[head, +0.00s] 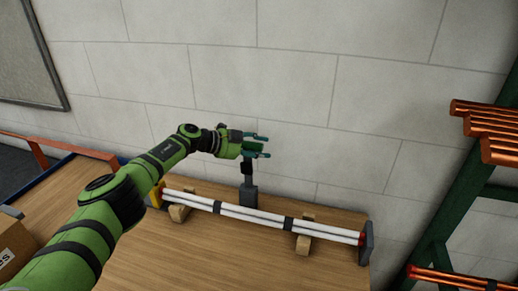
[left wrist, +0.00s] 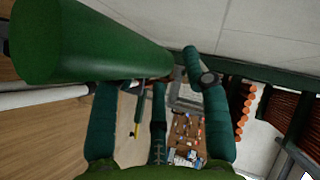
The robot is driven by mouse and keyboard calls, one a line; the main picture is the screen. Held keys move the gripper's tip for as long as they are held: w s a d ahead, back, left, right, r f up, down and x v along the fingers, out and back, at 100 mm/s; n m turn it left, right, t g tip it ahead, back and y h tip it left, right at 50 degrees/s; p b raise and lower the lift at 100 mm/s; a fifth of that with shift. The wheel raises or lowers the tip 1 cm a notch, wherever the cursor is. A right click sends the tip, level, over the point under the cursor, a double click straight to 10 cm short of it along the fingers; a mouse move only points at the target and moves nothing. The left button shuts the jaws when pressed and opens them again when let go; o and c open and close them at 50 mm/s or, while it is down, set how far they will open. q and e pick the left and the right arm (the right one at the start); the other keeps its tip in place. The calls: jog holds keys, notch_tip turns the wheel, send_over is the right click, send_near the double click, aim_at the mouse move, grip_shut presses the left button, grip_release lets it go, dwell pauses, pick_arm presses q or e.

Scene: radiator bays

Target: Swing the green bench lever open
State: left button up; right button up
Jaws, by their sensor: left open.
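The green bench lever (head: 253,147) has a thick round green grip on top of a dark grey post (head: 248,190) at the back of the wooden bench. My left gripper (head: 265,147) is open at the grip; its teal fingers show above and below it in the head view. In the left wrist view, the green grip (left wrist: 85,45) is large and close at upper left and hides part of the left finger. My left gripper (left wrist: 160,95) shows its spread fingers there. I cannot tell whether they touch the grip. My right gripper is not in view.
White tubes (head: 270,219) lie on wooden blocks (head: 303,238) along the bench (head: 190,260), in front of the post. A block wall (head: 300,90) stands close behind. A dark green rack with copper pipes (head: 485,120) stands at right. A cardboard box (head: 12,245) is at left.

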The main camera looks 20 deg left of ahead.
pick_arm(q)
jog(key=shift+w+a+r+t, duration=0.1)
jog(key=shift+a+t, duration=0.05)
jog(key=shift+a, duration=0.25)
jog(key=shift+w+a+r+t, duration=0.1)
jog(key=shift+a+t, duration=0.05)
jog(key=shift+a, duration=0.25)
jog(key=shift+s+a+r, duration=0.2)
jog(key=shift+s+a, duration=0.05)
jog(key=shift+a, duration=0.25)
jog(key=s+d+v, duration=0.1)
jog(key=v, duration=0.8)
jog(key=shift+s+a+r, duration=0.15)
jog(key=shift+a+r, duration=0.15)
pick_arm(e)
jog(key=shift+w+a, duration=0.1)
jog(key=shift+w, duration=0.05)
pick_arm(q)
jog(key=shift+a, duration=0.15)
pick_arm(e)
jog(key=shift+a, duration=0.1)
